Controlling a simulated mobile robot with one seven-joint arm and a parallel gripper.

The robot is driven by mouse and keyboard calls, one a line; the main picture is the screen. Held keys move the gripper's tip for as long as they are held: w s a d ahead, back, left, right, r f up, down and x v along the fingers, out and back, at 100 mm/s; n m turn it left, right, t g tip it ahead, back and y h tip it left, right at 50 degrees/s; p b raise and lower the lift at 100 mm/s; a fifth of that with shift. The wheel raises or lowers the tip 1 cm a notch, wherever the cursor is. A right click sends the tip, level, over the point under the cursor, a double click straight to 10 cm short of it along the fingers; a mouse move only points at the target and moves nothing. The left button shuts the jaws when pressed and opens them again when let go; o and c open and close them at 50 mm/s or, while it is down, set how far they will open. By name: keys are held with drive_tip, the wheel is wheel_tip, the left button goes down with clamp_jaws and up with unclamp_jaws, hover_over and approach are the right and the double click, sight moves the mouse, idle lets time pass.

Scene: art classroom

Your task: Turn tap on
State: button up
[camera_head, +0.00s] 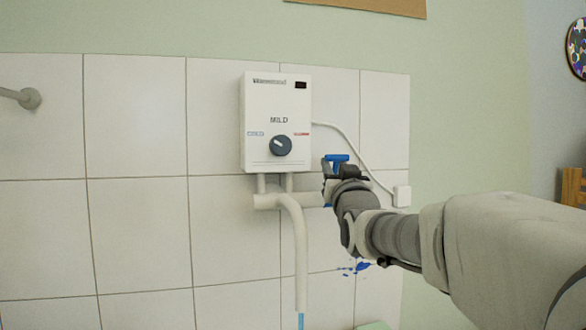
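A white water heater box (253,110) marked MILD, with a dark round knob (281,146), hangs on the tiled wall. Below it a white pipe with a curved spout (299,240) runs downward. A thin blue streak (300,321) shows under the spout's end; I cannot tell for sure that it is water. A blue tap handle (337,158) shows at the right end of the pipe. My gripper (332,172) is right at this handle, and partly hides it and the tap body. Whether the fingers are shut on it or only touching it cannot be made out.
A white cable runs from the heater to a wall socket box (402,196) right of my gripper. Blue paint splashes (355,268) mark the tiles below. A grey wall fitting (28,98) sticks out at far left.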

drive_tip(key=shift+o, duration=0.3)
drive_tip(key=shift+s+f, duration=0.15)
drive_tip(key=shift+s, duration=0.05)
drive_tip(key=v, duration=1.7)
drive_tip(key=shift+d, duration=0.1)
